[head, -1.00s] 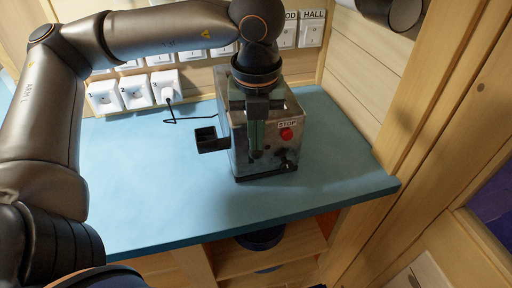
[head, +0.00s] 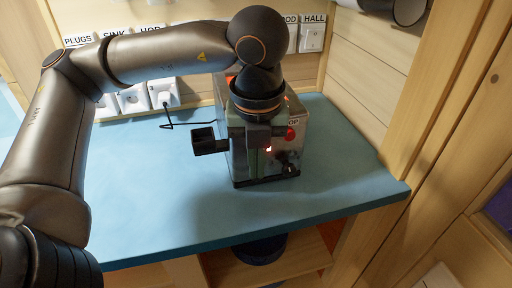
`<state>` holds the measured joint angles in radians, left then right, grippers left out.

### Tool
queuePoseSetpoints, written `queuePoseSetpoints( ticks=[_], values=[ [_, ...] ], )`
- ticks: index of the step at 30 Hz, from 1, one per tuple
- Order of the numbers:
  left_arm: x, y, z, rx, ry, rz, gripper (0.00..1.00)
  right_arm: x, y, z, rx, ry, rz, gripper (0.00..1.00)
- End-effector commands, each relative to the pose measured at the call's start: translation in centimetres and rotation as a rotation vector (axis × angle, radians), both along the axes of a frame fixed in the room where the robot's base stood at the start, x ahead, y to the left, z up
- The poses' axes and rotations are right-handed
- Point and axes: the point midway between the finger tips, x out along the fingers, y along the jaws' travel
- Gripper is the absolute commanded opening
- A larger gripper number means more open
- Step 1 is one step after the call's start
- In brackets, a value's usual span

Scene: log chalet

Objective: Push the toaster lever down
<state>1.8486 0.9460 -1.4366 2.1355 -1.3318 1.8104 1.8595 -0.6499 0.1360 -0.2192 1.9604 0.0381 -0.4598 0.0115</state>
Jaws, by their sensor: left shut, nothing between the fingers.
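The metal toaster (head: 300,152) stands upright on the blue counter, with a red button and a STOP label on its front. My left gripper (head: 257,165) reaches down from above in front of the toaster, shut and empty. It covers much of the toaster's front, and I cannot make out the lever behind it. A small red light shows on the front beside the fingers, and an orange glow shows at the top. A black dial (head: 287,168) is low on the front. My right gripper is not in view.
A black box-shaped part (head: 203,141) sticks out left of the toaster. A black cord runs to a white wall socket (head: 163,92). The blue counter (head: 155,190) is clear at left and in front. A wooden wall stands close on the right.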

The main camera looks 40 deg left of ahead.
Motion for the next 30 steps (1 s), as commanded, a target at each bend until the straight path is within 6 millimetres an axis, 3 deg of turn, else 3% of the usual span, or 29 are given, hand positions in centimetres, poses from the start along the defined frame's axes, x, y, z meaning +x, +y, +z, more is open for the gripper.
queuePoseSetpoints(
  ticks=[10,24,30],
  values=[
    [0.1,0.0,0.6,-0.001,-0.003,0.0,0.0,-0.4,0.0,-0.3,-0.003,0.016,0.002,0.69],
    [-0.8,-0.6,10.4,-0.001,-0.004,0.0,0.0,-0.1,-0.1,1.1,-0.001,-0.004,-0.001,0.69],
    [-0.9,-0.7,12.2,0.0,-0.001,0.0,0.0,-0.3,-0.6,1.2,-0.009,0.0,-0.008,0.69]
  ],
)
